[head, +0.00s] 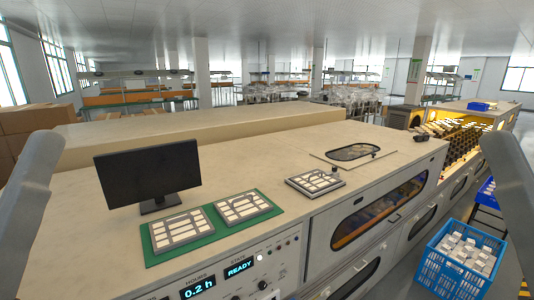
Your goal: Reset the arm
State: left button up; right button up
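Only grey links of my two arms show, one at the left edge and one at the right edge of the head view. Both links stand upright and are cut off by the frame. Neither gripper can be seen, so their fingers and anything in them are hidden. Both links appear clear of the things on the bench.
The long bench (260,165) carries a black monitor (148,174), a green mat (152,259) with two white-celled trays, and another tray (315,184). An oval window (353,152) is behind. A blue crate (447,272) of white boxes stands lower right. The panel reads "READY".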

pick_arm(q)
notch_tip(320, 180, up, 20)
jog(key=p, duration=1.6)
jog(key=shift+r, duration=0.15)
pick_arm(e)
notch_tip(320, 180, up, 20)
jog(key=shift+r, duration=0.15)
